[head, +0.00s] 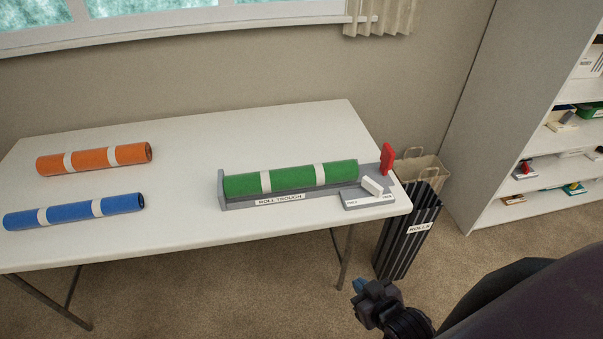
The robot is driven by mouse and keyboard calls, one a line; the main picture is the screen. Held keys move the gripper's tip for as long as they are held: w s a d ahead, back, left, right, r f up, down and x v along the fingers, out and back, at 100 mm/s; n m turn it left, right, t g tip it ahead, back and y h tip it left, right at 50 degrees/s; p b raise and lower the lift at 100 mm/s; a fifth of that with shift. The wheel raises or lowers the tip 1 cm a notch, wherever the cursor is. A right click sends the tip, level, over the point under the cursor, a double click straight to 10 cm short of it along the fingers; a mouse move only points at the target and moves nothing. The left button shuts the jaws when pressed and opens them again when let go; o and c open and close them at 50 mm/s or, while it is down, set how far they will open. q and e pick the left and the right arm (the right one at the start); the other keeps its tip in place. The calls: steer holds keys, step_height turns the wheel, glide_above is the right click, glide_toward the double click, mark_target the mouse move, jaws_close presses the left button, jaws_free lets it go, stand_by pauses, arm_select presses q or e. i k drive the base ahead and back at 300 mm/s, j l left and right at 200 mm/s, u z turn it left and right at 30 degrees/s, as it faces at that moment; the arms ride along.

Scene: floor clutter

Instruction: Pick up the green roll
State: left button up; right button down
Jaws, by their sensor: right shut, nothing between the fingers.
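The green roll (291,178) with two white bands lies lengthwise in a grey trough (225,204) labelled "ROLL TROUGH", on the right part of the white table. My right gripper (361,293) is at the lower right, in front of the table and over the carpet. It is shut and empty, well apart from the green roll. My left gripper is not in view.
An orange roll (93,158) and a blue roll (74,211) lie on the left of the table (180,178). A white lever (372,186) and a red part (387,158) sit at the trough's right end. A striped bin (407,240), a paper bag (424,170) and shelves (500,120) stand right.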

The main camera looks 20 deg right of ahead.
mark_target(266, 182)
steer(key=u, duration=2.8)
steer(key=z, duration=2.3)
steer(key=i+z, duration=0.15)
steer(key=z, duration=0.2)
steer(key=i+l+z, duration=0.1)
steer(key=z, duration=0.25)
steer(key=i+z, duration=0.15)
steer(key=z, duration=0.15)
